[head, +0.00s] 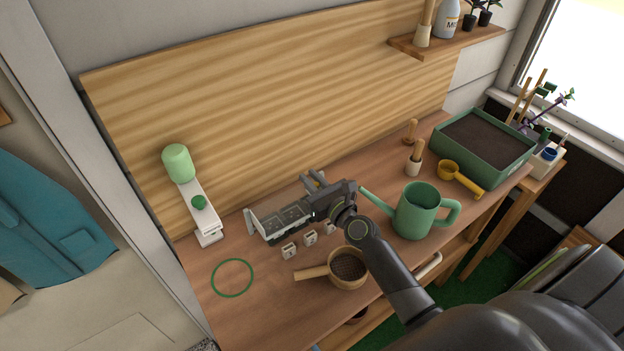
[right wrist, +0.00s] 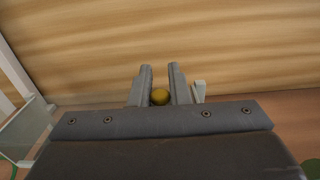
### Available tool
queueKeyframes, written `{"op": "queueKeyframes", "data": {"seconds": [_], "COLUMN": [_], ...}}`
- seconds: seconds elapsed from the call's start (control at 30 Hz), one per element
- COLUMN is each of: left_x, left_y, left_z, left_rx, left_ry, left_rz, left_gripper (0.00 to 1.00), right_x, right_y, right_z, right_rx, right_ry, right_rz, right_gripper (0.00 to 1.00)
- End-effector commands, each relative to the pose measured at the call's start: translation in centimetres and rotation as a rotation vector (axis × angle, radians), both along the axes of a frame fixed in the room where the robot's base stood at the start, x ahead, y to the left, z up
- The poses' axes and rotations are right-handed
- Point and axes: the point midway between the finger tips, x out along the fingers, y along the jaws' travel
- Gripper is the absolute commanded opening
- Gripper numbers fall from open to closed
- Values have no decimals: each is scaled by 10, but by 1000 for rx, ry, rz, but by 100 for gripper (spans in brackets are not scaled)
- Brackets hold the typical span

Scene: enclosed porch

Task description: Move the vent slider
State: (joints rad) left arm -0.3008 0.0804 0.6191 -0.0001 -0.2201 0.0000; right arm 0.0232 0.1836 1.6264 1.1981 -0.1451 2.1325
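A small clear-walled case with a pale frame (head: 262,224), seemingly the vented box, stands on the wooden bench at the middle left; it also shows at the left edge of the right wrist view (right wrist: 22,130). My right gripper (head: 314,180) reaches over its right end. In the right wrist view its two fingers (right wrist: 160,78) stand a narrow gap apart, with a small round yellow knob (right wrist: 160,97) between them. Whether they press on it I cannot tell. The knob's mount is hidden behind the gripper body. I cannot make out the slider clearly. My left gripper is not in view.
A green watering can (head: 415,212) stands close to the right of my arm. A white stand with a green cylinder (head: 179,163) is at left. The wooden backboard (head: 260,110) rises behind.

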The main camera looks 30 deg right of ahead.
Motion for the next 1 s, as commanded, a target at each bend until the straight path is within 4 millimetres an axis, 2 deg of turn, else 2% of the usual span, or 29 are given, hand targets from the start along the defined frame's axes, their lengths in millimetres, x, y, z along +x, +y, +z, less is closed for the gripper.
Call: {"op": "queueKeyframes", "data": {"seconds": [0.1, 0.37, 0.7, 0.97, 1.0], "left_x": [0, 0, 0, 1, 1], "left_y": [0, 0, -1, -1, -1], "left_z": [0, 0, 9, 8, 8], "left_rx": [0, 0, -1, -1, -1], "left_ry": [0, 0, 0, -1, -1], "left_rz": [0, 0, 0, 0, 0], "left_gripper": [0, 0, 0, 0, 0], "right_x": [0, 0, -5, -5, -5], "right_y": [0, 1, 33, 34, 34], "right_z": [0, 0, 1, -1, -1], "right_rx": [0, 1, 3, 1, 1], "right_ry": [0, 0, 1, 2, 2], "right_rz": [0, 0, 0, 2, 2], "right_gripper": [0, 0, 0, 0, 17]}}
